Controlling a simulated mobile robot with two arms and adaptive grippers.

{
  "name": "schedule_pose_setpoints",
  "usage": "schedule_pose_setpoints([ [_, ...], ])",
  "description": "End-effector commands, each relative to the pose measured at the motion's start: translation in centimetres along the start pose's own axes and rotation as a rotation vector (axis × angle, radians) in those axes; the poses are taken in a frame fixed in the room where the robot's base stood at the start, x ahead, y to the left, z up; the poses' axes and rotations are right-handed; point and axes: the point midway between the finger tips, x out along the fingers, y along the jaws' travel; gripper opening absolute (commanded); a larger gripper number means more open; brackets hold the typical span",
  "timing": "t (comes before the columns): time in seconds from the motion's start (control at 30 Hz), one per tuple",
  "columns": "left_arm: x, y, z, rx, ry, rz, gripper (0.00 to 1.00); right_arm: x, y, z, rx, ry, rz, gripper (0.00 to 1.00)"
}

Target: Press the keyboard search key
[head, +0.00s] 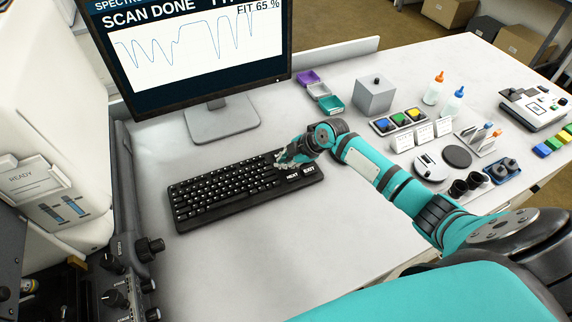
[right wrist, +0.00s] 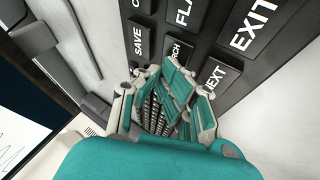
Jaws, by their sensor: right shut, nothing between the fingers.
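The black keyboard (head: 222,194) lies on the white table in front of the monitor. My right gripper (head: 281,160) is over the right end of the keyboard, its fingers shut and empty. In the right wrist view the fingertips (right wrist: 176,82) are at the search key (right wrist: 179,48), and only the letters "CH" show past them. Whether the fingers touch the key, I cannot tell. The SAVE key (right wrist: 138,41) is on one side and the NEXT key (right wrist: 214,76), partly covered, is on the other. My left gripper is not in view.
The monitor (head: 200,85) shows "SCAN DONE" and "FIT 65 %". The EXIT key (right wrist: 254,25) is beyond NEXT. A grey box (head: 375,96), coloured trays (head: 318,90) and bottles (head: 452,106) stand right of the monitor. The table in front of the keyboard is clear.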

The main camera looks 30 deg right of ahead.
Motion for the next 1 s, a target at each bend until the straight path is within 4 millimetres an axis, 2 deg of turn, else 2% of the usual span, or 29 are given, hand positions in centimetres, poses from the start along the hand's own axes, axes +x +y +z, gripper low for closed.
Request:
schedule_pose_setpoints([
  [0.33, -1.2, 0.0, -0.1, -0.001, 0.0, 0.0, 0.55, -1.2, 0.6, -0.6, -0.001, -0.001, -0.001, 0.0],
  [0.73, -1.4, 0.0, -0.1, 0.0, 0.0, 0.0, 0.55, -1.4, 0.7, -0.7, 0.0, 0.0, -0.001, 0.0],
  [1.0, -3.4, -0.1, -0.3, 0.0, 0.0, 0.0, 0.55, -3.4, 1.8, -1.8, 0.0, 0.0, -0.001, 0.0],
])
